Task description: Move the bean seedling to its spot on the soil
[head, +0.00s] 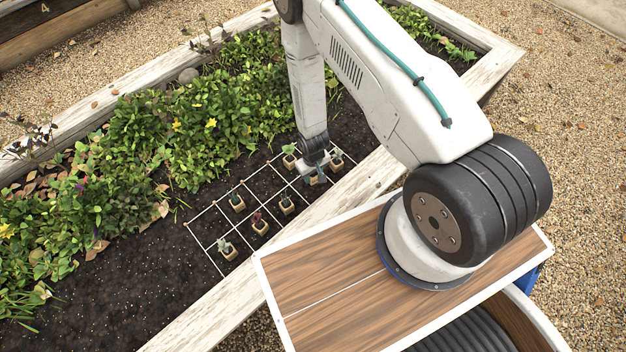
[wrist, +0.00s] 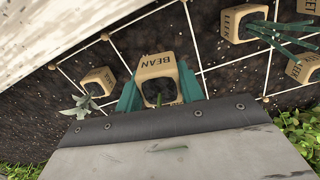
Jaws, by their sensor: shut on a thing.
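The bean seedling (wrist: 157,65) is in a tan cube pot marked BEAN in the wrist view. The teal fingers of my gripper (wrist: 160,90) are on both sides of this pot, shut on it. A grey plate of my gripper covers the near side, and little of the plant shows. In the head view my gripper (head: 316,170) is low over the right end of the string grid (head: 208,206) on the dark soil (head: 120,275). The held pot is mostly hidden there. I cannot tell whether its base touches the soil.
Neighbouring pots are close: a LEEK pot (wrist: 240,24), another LEEK pot (wrist: 303,68) and a leafy seedling's pot (wrist: 98,82). Other pots, such as the red-leaved one (head: 260,226), stand in the grid leftward. Dense greenery (head: 150,130) lies behind; the white bed wall (head: 210,315) runs in front.

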